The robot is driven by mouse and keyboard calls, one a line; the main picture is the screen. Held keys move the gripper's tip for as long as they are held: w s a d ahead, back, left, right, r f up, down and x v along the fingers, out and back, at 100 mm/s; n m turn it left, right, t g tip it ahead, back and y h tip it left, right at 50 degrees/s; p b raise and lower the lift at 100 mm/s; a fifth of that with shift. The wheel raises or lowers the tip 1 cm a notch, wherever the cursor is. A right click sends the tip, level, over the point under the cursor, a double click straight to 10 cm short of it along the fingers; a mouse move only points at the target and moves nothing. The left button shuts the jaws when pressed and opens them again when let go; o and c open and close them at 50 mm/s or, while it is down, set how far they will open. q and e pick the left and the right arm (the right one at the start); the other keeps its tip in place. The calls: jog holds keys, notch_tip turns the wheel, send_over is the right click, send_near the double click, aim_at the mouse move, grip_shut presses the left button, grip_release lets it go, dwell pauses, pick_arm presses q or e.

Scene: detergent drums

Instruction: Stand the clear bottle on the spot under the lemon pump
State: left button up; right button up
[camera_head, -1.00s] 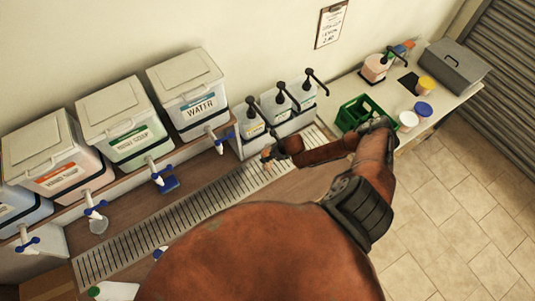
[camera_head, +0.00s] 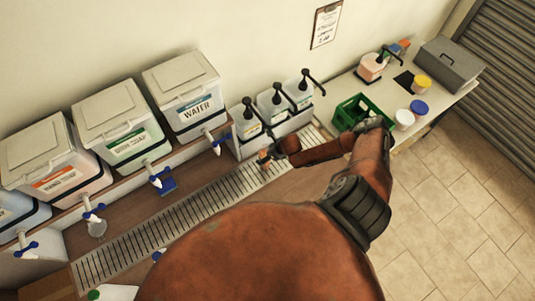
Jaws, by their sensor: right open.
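The lemon pump seems to be the yellow-labelled one (camera_head: 247,122), leftmost of three pump containers on a raised white stand. My right gripper (camera_head: 265,160) is open, low in front of that pump, over the slatted drain strip. It is small and dark here, and I cannot make out a bottle at its fingers. The spot under the pump is hidden by the gripper and wrist. A small clear vessel (camera_head: 97,229) stands below the tap of the orange-labelled drum; I cannot tell if it is the clear bottle. My left gripper is out of view.
Large drums, one a water drum (camera_head: 183,92), line the wall with blue taps over the drain strip (camera_head: 150,236). A green crate (camera_head: 350,117), tubs and a grey toolbox (camera_head: 452,65) are on the right. A green-capped white bottle (camera_head: 112,292) shows at the bottom edge.

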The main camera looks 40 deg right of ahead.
jog(key=v, duration=1.2)
jog(key=shift+b, duration=0.4)
